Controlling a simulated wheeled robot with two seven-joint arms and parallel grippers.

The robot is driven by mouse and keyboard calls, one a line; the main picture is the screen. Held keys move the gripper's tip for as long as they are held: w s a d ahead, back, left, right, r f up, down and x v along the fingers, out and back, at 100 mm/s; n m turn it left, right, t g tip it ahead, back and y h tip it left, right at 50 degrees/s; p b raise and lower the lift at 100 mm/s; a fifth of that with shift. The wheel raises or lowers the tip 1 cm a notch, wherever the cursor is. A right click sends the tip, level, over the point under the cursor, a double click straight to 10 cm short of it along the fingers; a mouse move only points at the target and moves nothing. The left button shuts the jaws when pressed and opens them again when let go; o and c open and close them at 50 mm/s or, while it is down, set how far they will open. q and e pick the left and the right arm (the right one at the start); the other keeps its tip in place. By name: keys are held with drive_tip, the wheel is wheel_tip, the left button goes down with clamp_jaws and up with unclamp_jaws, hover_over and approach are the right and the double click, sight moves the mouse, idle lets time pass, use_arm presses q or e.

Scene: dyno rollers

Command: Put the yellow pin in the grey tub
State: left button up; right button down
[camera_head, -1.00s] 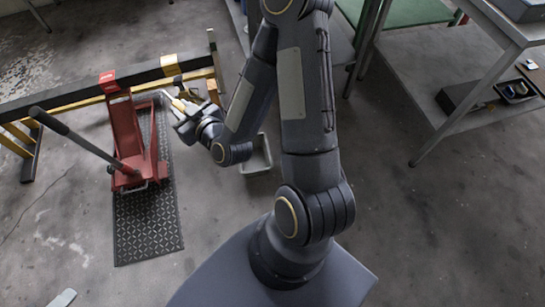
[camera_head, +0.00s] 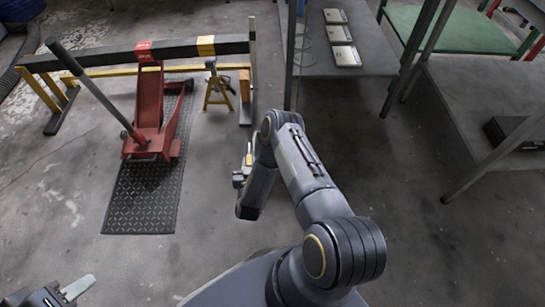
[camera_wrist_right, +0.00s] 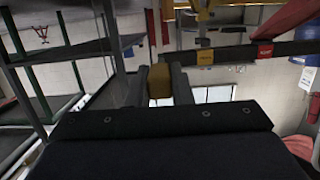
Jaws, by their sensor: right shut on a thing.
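My right gripper (camera_head: 247,162) is shut on the yellow pin (camera_wrist_right: 160,82). In the right wrist view the pin sits between the two dark fingers (camera_wrist_right: 160,70). In the head view the gripper is small, left of my forearm, and only a bit of yellow shows at it. It is over the floor, right of the red jack. I cannot make out the grey tub in the current views; my right arm may cover it. My left gripper (camera_head: 76,288) is at the bottom left corner, far from the pin, with one pale finger showing; its opening is unclear.
A red floor jack (camera_head: 155,130) with a long handle stands on a dark mat (camera_head: 142,198). A black-and-yellow barrier (camera_head: 110,58) and a yellow stand (camera_head: 217,88) are behind. Grey metal tables (camera_head: 480,105) stand at the right. The floor in front is clear.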

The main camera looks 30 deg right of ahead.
drive_tip(key=d+f+b, duration=0.2)
drive_tip(key=d+f, duration=0.1)
drive_tip(key=d, duration=0.1)
drive_tip(key=d+f+b, duration=0.2)
drive_tip(key=d+f, duration=0.1)
drive_tip(key=d, duration=0.1)
drive_tip(key=d+f+b, duration=0.2)
drive_tip(key=d+f, duration=0.1)
drive_tip(key=d, duration=0.1)
drive_tip(key=shift+w+d, duration=0.15)
drive_tip(key=shift+d, duration=0.15)
drive_tip(key=shift+d+f, duration=0.15)
drive_tip(key=shift+d, duration=0.05)
drive_tip(key=f+b, duration=0.2)
drive_tip(key=f, duration=0.1)
drive_tip(key=shift+d+f, duration=0.2)
drive_tip(key=shift+f, duration=0.05)
